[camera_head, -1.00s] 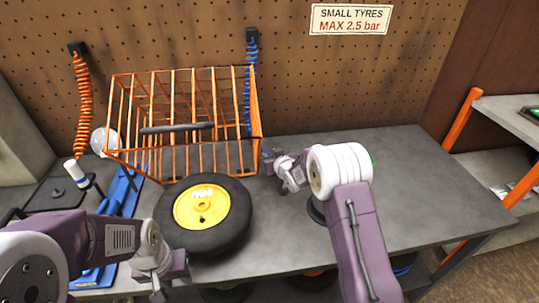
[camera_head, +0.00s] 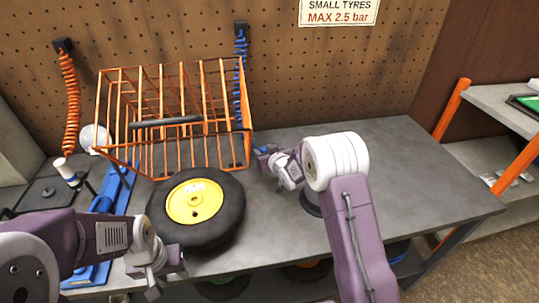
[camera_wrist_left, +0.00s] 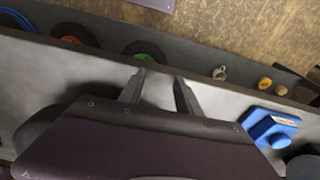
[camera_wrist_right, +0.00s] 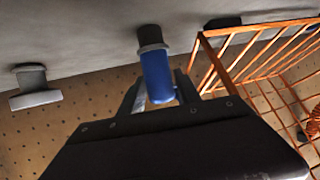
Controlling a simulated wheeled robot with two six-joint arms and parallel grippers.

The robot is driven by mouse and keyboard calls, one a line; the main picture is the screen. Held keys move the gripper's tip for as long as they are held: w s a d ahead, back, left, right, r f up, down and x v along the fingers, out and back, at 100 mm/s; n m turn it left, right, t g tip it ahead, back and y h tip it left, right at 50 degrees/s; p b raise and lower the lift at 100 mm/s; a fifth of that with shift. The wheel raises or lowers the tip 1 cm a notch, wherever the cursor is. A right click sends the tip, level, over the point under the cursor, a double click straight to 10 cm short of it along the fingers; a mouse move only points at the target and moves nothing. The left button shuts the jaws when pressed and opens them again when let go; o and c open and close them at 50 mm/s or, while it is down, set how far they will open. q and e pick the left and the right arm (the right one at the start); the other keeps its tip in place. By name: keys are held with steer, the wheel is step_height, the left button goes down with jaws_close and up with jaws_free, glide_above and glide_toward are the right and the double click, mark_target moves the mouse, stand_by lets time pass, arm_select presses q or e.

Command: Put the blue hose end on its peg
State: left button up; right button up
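A blue cylinder with a dark grey collar (camera_wrist_right: 157,77), which looks like the blue hose end, is between the fingers of my right gripper in the right wrist view. In the head view a small blue bit shows at the tip of my right gripper (camera_head: 265,156), low over the bench, right of the orange cage. Whether the fingers touch the cylinder I cannot tell. The blue coiled hose (camera_head: 240,75) hangs from a dark bracket on the pegboard, partly behind the cage. I cannot make out a peg for certain. My left gripper (camera_wrist_left: 160,82) is open and empty at the bench's front.
The orange wire cage (camera_head: 172,120) stands tilted behind a black tyre with a yellow hub (camera_head: 194,203). An orange coiled hose (camera_head: 69,100) hangs at the left. A grey T-shaped piece (camera_wrist_right: 35,88) shows in the right wrist view. The bench's right side (camera_head: 420,180) is clear.

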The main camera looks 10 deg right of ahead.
arm_select(q)
steer(key=shift+s+a+p, duration=0.1)
steer(key=shift+p, duration=0.3)
arm_select(e)
steer(key=shift+v, duration=1.85)
arm_select(q)
steer(key=shift+r+p, duration=0.4)
steer(key=shift+r, duration=0.05)
arm_select(e)
steer(key=shift+v, duration=2.35)
steer(key=shift+a, duration=0.1)
